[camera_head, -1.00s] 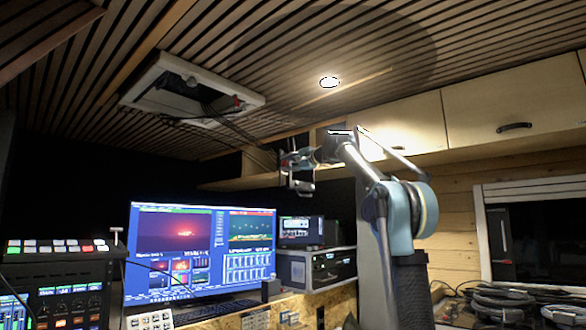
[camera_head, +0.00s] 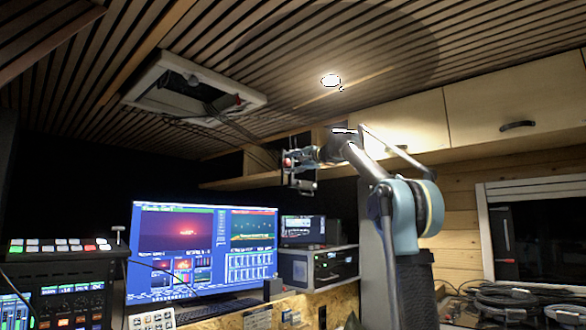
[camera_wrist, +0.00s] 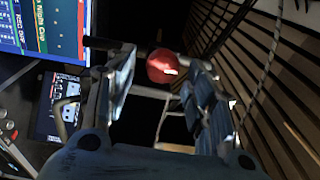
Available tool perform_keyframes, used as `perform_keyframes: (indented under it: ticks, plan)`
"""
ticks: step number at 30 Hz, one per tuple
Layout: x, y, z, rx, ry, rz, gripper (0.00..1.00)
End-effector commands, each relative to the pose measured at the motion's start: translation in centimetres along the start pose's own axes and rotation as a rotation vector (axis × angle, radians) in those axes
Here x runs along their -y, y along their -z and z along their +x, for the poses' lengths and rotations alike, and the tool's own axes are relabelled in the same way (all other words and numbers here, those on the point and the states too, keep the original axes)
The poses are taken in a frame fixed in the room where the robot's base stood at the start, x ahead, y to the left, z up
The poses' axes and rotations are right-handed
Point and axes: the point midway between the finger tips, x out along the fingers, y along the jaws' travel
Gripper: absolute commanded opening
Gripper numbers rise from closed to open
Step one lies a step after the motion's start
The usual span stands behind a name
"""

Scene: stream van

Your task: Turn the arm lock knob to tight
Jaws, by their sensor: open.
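A round red knob (camera_wrist: 165,66) on a thin dark metal bar shows in the wrist view, between my two fingers and near their tips. A small red spot (camera_head: 288,161) at my gripper in the head view looks like the same knob. My gripper (camera_wrist: 160,72) is open, with one finger to the left of the knob and one to the right. I cannot tell whether either finger touches it. In the head view my gripper (camera_head: 300,174) hangs in front of the dark back wall, above the monitors. No tight or loose marking is readable.
A large lit monitor (camera_head: 203,250) stands left of and below my gripper. A ceiling hatch (camera_head: 190,88) with hanging cables is above left. Wooden cabinets (camera_head: 500,105) run along the upper right. The slatted ceiling (camera_wrist: 275,90) is close on the wrist view's right.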

Motion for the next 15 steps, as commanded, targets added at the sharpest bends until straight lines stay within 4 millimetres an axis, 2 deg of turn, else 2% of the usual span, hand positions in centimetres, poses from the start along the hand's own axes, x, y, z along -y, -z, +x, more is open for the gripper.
perform_keyframes:
  ticks: [15]
  plan:
    - [-0.1, 0.1, -8.6, -0.004, -0.001, 0.001, 0.49]
